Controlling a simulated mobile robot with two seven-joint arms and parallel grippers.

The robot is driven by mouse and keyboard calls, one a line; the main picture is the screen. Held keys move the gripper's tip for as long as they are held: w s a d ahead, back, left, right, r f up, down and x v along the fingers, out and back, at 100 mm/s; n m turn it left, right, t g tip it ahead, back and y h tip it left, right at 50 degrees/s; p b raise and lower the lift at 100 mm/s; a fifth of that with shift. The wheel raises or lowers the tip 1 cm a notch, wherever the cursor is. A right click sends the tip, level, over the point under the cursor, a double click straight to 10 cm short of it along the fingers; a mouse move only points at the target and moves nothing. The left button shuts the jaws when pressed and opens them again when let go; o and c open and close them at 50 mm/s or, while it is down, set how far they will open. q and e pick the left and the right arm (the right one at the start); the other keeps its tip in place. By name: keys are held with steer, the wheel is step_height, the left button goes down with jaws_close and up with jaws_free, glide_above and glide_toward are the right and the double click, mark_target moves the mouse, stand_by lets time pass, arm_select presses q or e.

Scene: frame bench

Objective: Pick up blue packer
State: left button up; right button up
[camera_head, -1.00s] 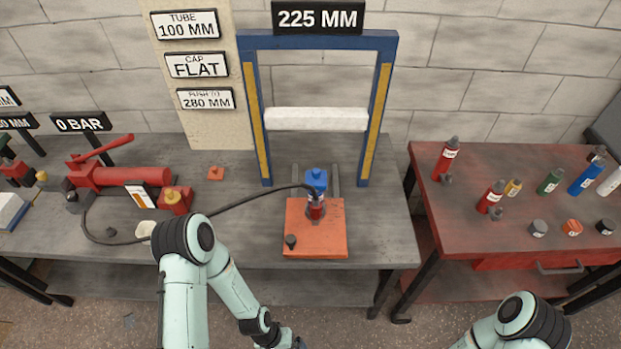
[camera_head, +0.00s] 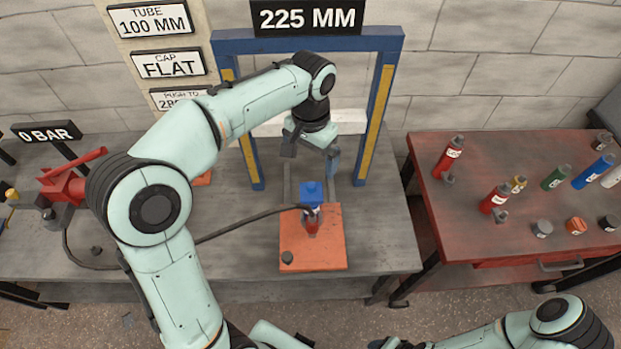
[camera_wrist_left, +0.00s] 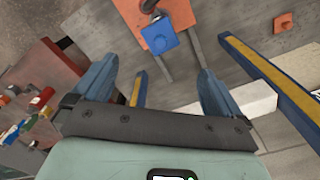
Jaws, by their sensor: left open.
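The blue packer (camera_head: 311,193), a square block with a knob, sits on top of the red ram (camera_head: 311,226) on the orange base plate (camera_head: 318,255). In the left wrist view the packer (camera_wrist_left: 163,37) is just beyond the fingertips, roughly between them. My left gripper (camera_head: 311,160) is open and empty, above and behind the packer, with its fingers apart from it; it fills the lower part of the left wrist view (camera_wrist_left: 158,72). At the bottom edge of the head view my right arm shows; its gripper (camera_head: 390,343) is mostly cut off.
A hose (camera_head: 245,224) runs to the ram from the left. The red table (camera_head: 480,240) with several coloured tubes is at right.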

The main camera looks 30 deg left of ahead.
mark_target(311, 185)
arm_select(q)
steer(key=f+b, duration=0.1)
steer(key=f, duration=0.6)
steer(key=shift+s+f, duration=0.15)
steer(key=shift+s, duration=0.05)
steer(key=shift+w+a+f, duration=0.1)
steer(key=shift+w+f, duration=0.1)
steer(key=shift+f, duration=0.75)
steer(key=shift+w+d+f, duration=0.1)
steer(key=shift+w+f, duration=0.05)
steer(key=shift+f, duration=0.85)
steer(key=shift+w+a+f, duration=0.1)
steer(key=shift+w+f, duration=0.1)
steer(key=shift+f, duration=0.75)
steer(key=c, duration=0.9)
arm_select(e)
steer(key=shift+s+f, duration=0.7)
steer(key=shift+f, duration=0.1)
arm_select(q)
steer(key=shift+r, duration=0.1)
